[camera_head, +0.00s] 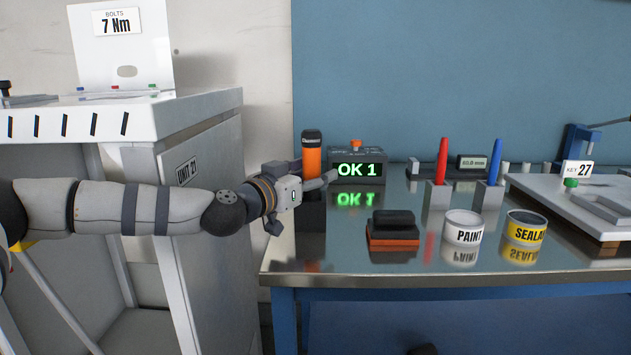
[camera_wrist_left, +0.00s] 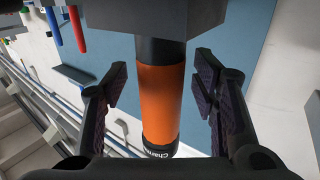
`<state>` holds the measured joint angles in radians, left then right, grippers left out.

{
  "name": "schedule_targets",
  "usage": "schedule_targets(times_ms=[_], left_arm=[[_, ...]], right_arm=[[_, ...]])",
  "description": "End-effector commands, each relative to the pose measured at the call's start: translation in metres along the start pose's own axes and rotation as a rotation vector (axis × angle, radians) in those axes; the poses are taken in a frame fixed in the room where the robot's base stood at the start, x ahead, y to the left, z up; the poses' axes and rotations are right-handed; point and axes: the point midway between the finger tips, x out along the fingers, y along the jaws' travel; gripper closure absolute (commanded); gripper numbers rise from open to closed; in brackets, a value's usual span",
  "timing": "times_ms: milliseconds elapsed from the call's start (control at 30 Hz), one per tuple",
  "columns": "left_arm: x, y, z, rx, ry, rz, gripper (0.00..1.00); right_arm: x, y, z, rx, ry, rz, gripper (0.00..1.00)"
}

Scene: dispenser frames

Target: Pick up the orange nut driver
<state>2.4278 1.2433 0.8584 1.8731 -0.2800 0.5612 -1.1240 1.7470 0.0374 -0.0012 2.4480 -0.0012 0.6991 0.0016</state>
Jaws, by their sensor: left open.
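The orange nut driver (camera_head: 312,158) stands upright at the left end of the bench, with a black cap and black lower part. In the left wrist view the nut driver (camera_wrist_left: 160,100) lies between the two open fingers of my left gripper (camera_wrist_left: 160,78), with a visible gap on each side. In the head view my left gripper (camera_head: 312,182) is beside the lower part of the driver and hides some of it. A dark grey block (camera_wrist_left: 150,14) holds the driver's lower end in the wrist view. My right gripper is not in view.
An orange-black block (camera_head: 393,232), paint tin (camera_head: 463,227), sealant tin (camera_head: 526,229) and red and blue markers stand farther right. A white cabinet (camera_head: 205,125) stands left.

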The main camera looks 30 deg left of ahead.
Motion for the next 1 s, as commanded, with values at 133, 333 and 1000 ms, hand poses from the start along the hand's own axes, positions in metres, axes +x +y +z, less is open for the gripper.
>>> schedule_targets(times_ms=[133, 333, 1000], left_arm=[[-0.001, 0.0, -0.004, 0.0, 0.004, -0.001, 0.46], [-0.001, 0.0, -0.004, 0.0, 0.004, -0.001, 0.87], [-0.005, 0.0, -0.096, 0.005, 0.029, -0.001, 1.0]], right_arm=[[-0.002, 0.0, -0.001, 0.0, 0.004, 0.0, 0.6], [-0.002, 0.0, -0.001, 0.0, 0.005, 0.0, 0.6], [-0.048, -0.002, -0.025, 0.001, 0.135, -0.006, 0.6]])
